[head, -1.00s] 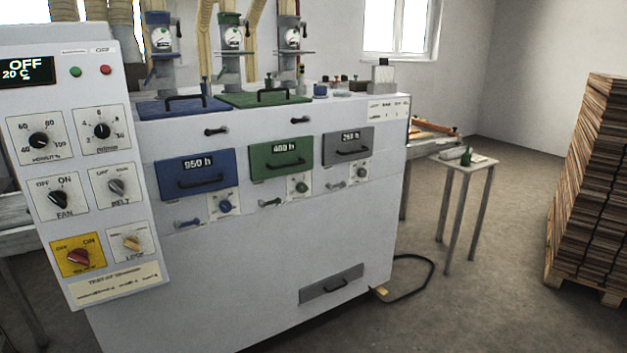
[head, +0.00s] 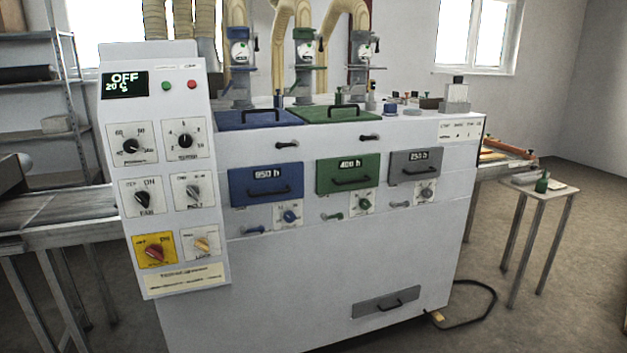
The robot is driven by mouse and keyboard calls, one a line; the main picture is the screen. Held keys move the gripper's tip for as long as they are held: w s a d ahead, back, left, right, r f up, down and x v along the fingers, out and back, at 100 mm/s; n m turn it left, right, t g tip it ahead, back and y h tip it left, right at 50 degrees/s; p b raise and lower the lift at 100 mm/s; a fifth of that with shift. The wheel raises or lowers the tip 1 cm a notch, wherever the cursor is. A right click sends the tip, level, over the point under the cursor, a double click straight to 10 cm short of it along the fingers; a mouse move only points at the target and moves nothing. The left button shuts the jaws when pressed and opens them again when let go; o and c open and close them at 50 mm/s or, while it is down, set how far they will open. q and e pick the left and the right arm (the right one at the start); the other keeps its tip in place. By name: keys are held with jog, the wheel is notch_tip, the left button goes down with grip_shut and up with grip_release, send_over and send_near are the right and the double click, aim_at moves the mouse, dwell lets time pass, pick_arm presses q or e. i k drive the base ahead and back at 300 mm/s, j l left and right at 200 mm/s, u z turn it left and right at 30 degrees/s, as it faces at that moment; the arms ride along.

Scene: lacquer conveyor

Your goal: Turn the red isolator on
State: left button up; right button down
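The red isolator (head: 155,252) is a red rotary knob on a yellow plate, at the lower left of the control panel (head: 215,270). Its plate carries OFF and ON marks, with OFF at the left and ON at the right. The knob looks slanted toward the upper left, on the OFF side. The display (head: 125,85) at the top of the panel reads OFF and 20 C. Neither of my grippers shows in the head view.
Fan (head: 143,198) and belt (head: 193,192) knobs sit above the isolator, and a pale lock knob (head: 202,244) is beside it. A conveyor (head: 60,232) runs off to the left. A small side table (head: 540,190) stands at the right. The floor between is clear.

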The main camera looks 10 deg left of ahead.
aim_at(155, 251)
jog(key=u, duration=1.35)
